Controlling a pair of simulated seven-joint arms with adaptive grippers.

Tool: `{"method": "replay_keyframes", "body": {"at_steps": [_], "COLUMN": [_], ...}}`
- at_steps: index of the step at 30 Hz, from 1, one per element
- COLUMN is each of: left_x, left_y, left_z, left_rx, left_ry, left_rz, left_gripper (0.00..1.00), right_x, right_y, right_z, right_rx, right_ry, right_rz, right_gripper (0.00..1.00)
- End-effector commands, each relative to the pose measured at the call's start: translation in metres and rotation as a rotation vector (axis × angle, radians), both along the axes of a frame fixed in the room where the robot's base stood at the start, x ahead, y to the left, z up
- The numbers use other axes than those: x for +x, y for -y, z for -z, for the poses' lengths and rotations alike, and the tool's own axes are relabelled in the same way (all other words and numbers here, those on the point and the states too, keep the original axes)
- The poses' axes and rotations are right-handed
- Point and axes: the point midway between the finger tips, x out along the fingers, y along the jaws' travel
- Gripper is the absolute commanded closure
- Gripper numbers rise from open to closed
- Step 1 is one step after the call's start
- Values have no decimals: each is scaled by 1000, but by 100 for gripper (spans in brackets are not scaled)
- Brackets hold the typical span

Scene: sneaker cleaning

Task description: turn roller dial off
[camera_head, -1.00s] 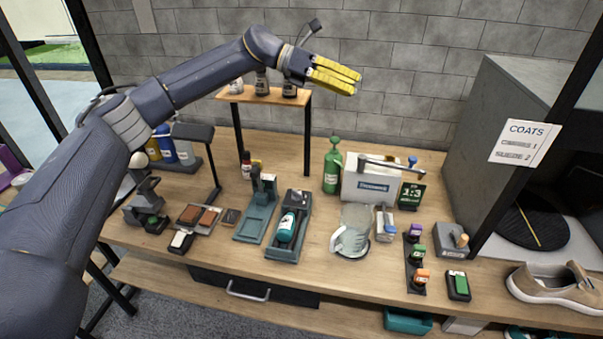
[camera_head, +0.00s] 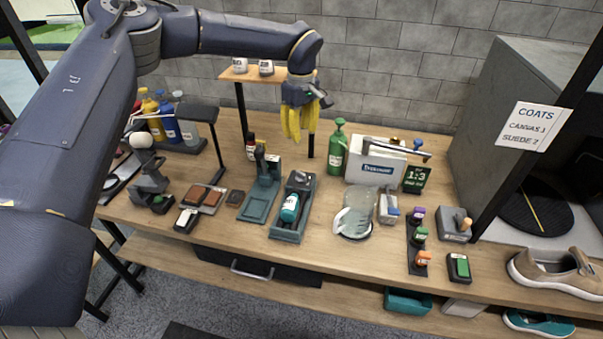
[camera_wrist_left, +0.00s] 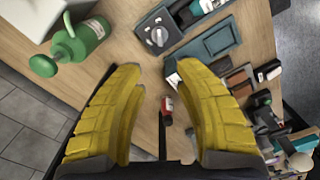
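The roller unit (camera_head: 289,237) is a dark grey tray on the bench with a teal bottle (camera_head: 289,208) lying in it. Its dial (camera_head: 303,178) is at the far end. In the left wrist view the dial (camera_wrist_left: 158,37) is a round knob on a grey plate with pale markings; I cannot read its setting. My left gripper (camera_head: 292,138) points down above the back of the bench, behind the roller unit. In the left wrist view my left gripper (camera_wrist_left: 154,66) has its yellow fingers apart, with nothing between them and the dial beyond their tips. My right gripper is not in view.
A green pump bottle (camera_head: 337,152) stands right of the gripper, beside a white box (camera_head: 373,165). A teal stand (camera_head: 260,191) is left of the roller unit. A raised wooden shelf (camera_head: 240,73) is behind.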

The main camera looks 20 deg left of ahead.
Motion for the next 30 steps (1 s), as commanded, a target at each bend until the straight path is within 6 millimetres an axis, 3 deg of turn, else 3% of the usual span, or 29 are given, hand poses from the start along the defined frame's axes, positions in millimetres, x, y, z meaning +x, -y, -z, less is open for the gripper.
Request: {"method": "replay_keyframes", "body": {"at_steps": [18, 30], "left_x": [-1, 0], "left_y": [0, 1], "left_z": [110, 153], "left_rx": [-4, -4], "left_ry": [-2, 0], "left_rz": [-3, -3], "left_gripper": [67, 67], "right_x": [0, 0], "right_y": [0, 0], "right_z": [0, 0], "right_rx": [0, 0], "right_ry": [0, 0], "right_rz": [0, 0], "right_gripper": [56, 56]}}
